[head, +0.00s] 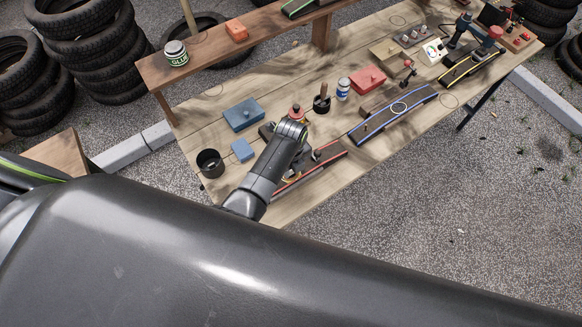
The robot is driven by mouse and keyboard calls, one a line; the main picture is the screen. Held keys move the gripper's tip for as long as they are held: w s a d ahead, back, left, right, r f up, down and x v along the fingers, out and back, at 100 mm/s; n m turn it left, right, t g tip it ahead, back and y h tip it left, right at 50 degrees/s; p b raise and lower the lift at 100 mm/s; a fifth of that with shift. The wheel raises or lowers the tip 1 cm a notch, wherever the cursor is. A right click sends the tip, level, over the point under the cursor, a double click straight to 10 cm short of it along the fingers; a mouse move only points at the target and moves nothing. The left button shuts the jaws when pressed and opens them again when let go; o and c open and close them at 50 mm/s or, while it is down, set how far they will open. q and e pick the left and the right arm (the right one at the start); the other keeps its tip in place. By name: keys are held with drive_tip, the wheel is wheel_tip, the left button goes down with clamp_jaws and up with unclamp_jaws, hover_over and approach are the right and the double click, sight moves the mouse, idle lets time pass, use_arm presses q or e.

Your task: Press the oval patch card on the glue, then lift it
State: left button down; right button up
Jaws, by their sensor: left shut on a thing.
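My left gripper (290,178) is over the near part of the wooden workbench (245,155), at the red-edged dark strip (325,160). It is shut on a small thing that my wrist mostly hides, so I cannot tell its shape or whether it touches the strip. No oval patch card can be made out for certain. A blue-edged dark strip (375,122) to the right bears a white oval ring. A jar marked GLUE (176,55) stands on the raised wooden shelf (205,62). My right gripper is not in view.
Near my left arm are a black cup (210,163), blue blocks (243,115), a red-topped item (296,112) and a black holder (322,103). A red box (368,78), a white-blue bottle (343,88) and a yellow-edged strip (472,68) are farther right. Tyres (85,40) stand behind.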

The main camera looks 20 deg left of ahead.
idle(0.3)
use_arm(q)
drive_tip(key=c, duration=0.7)
unclamp_jaws()
drive_tip(key=shift+r, duration=2)
clamp_jaws()
drive_tip(key=shift+f+b, duration=0.3)
drive_tip(key=shift+f, duration=0.85)
idle(1.4)
